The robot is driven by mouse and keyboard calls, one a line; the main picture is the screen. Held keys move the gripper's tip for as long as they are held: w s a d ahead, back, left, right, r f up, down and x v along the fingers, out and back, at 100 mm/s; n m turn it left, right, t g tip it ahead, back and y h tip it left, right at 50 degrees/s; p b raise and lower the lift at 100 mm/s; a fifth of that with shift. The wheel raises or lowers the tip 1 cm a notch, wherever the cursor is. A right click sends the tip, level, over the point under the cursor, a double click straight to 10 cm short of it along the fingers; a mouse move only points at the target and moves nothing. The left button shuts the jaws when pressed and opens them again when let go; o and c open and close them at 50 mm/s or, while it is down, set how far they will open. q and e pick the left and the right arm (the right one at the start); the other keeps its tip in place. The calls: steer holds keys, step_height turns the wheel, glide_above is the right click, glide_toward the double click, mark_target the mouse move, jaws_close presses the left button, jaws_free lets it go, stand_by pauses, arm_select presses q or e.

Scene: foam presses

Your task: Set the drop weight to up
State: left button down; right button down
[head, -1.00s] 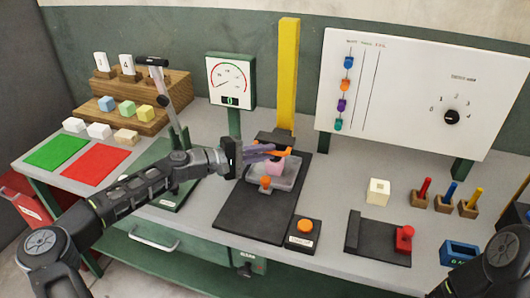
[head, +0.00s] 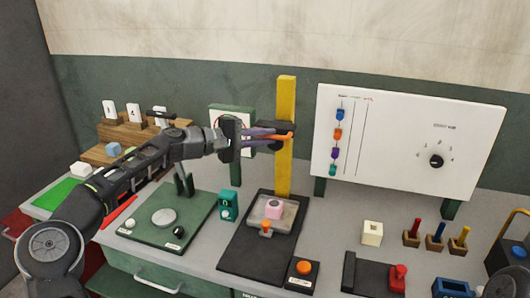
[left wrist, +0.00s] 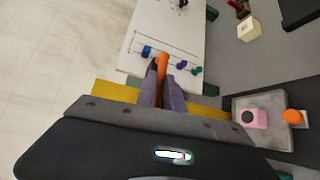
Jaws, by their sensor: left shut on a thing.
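The drop weight (head: 268,126) is a dark block with an orange handle, high on the yellow post (head: 285,98) in the head view. My left gripper (head: 283,136) has its purple fingers shut on the orange handle, which also shows between the fingers in the left wrist view (left wrist: 162,66). Below it, well apart, a pink foam block (head: 273,208) sits in a grey tray on the black base (head: 246,250). It also shows in the left wrist view (left wrist: 254,118). My right gripper is not in view.
An orange knob (head: 266,226) stands at the tray's front. A box with an orange button (head: 303,268) is right of the base. A white panel (head: 405,140) with coloured sliders and a dial stands close right of the post. The dial gauge is partly behind my gripper.

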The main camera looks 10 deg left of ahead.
arm_select(q)
steer(key=shift+w+r, duration=0.1)
steer(key=shift+r, duration=1.2)
steer(key=shift+a, duration=0.1)
steer(key=c, duration=1.5)
jaws_free()
steer(key=shift+f, duration=0.15)
steer(key=shift+o, duration=0.2)
steer(key=shift+f, duration=0.15)
steer(key=b+v, duration=0.2)
steer(key=v, duration=0.5)
steer(key=shift+s+a+b, duration=0.25)
steer(key=shift+s+b, duration=0.05)
steer(key=shift+b, duration=0.1)
